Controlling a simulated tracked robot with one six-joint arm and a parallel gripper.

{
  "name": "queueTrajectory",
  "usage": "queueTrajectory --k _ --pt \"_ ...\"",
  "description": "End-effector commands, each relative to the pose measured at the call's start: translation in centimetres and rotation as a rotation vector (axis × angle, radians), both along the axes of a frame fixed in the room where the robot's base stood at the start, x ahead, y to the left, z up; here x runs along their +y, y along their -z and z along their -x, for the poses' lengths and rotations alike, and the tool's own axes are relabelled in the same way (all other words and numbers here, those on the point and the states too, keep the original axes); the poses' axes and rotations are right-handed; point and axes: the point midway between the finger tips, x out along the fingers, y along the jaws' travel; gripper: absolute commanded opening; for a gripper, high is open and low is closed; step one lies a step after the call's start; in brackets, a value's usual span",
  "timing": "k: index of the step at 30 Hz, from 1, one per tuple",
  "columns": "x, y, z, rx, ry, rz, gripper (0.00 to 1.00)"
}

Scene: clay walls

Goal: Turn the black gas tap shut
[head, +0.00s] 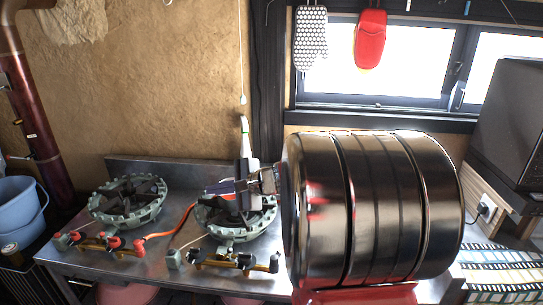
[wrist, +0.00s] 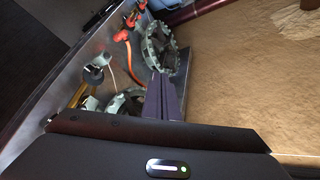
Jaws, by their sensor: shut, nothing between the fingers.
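The black gas tap (head: 245,260) sits on the brass pipe (head: 215,263) in front of the right burner, near the counter's front edge. In the wrist view a dark tap (wrist: 94,74) shows left of my fingers, beside a grey cylinder. My gripper (head: 212,188) is over the right burner, behind and above the tap and apart from it. Its purple-grey fingers (wrist: 162,90) are together and empty in the wrist view. The tap's exact handle angle is too small to tell.
The right burner (head: 235,223) is below my gripper; the left burner (head: 128,200) has red taps (head: 75,238) and an orange hose (head: 176,232). A clay wall (head: 150,90) stands behind the steel counter (head: 150,268). My dark arm hides the counter's right side.

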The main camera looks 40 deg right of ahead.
Motion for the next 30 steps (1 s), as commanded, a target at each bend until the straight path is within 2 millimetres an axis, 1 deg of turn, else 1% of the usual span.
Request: queueTrajectory --k 1,4,5,6,8,9,11,12,14,15,17,18,21,24,27,30 --pt "-2.7 0.5 -0.5 -0.011 0.068 -0.052 0.0" --pt "-7.9 1.1 -1.3 -0.048 0.203 -0.155 0.0" --pt "-9.6 1.3 -1.4 -0.06 0.245 -0.185 0.0" --pt "-11.8 1.6 -1.4 -0.075 0.3 -0.225 0.0" --pt "-15.2 2.2 -1.3 -0.103 0.385 -0.284 0.0" --pt "-17.6 2.6 -1.1 -0.121 0.44 -0.322 0.0" --pt "-21.1 3.4 -0.5 -0.15 0.525 -0.378 0.0" --pt "-23.5 4.0 0.1 -0.171 0.583 -0.415 0.0" --pt "-27.0 4.9 1.1 -0.202 0.668 -0.468 0.0" --pt "-29.4 5.6 2.0 -0.225 0.726 -0.504 0.0" --pt "-32.8 6.7 3.4 -0.259 0.809 -0.553 0.0" --pt "-34.8 7.4 4.5 -0.281 0.859 -0.582 0.0" --pt "-38.8 8.8 6.8 -0.329 0.962 -0.64 0.0" --pt "-41.1 9.8 8.4 -0.359 1.025 -0.674 0.0" --pt "-42.0 10.1 9.0 -0.373 1.049 -0.687 0.0" --pt "-42.1 10.1 9.1 -0.375 1.052 -0.689 0.0"
